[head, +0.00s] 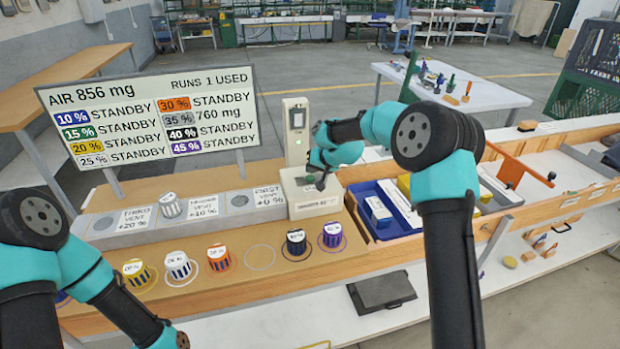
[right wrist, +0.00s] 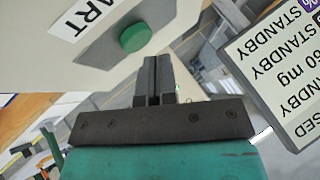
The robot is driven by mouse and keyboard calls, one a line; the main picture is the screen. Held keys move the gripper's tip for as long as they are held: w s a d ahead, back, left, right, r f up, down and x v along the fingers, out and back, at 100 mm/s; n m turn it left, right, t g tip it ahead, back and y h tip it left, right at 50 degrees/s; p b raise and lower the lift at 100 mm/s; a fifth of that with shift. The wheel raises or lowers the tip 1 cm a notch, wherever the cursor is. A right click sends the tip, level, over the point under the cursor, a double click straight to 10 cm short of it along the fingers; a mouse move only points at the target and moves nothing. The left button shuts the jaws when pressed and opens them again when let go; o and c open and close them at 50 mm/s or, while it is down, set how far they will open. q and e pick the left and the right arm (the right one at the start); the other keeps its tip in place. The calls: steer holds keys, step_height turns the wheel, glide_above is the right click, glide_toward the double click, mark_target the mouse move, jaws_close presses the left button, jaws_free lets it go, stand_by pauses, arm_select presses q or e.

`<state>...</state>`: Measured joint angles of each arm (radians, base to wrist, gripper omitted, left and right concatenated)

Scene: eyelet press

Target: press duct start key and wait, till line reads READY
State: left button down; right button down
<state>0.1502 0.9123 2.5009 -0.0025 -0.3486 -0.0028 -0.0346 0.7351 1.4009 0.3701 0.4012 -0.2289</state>
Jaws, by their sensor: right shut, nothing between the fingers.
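The display board (head: 155,115) reads AIR 856 mg and RUNS 1 USED; the 35 % line (head: 207,115) shows 760 mg and the other lines show STANDBY. A white machine (head: 298,130) stands on the bench. My right gripper (head: 318,182) is shut and empty, over the machine's low front part. In the right wrist view the round green start key (right wrist: 135,37) sits beside a label ending in ART, just left of and beyond the shut fingertips (right wrist: 152,62); whether they touch it I cannot tell. My left arm shows at lower left, its gripper out of view.
Striped, labelled caps, such as the orange one (head: 218,257), stand along the bench front, with one bare ring (head: 260,257) among them. A grey-striped cap (head: 170,206) stands on the vent strip (head: 235,203). A blue tray (head: 385,220) lies right of the machine.

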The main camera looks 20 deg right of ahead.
mark_target(312, 177)
steer(key=shift+f, duration=0.75)
stand_by(0.9)
steer(key=shift+r, duration=0.9)
steer(key=shift+r, duration=2.5)
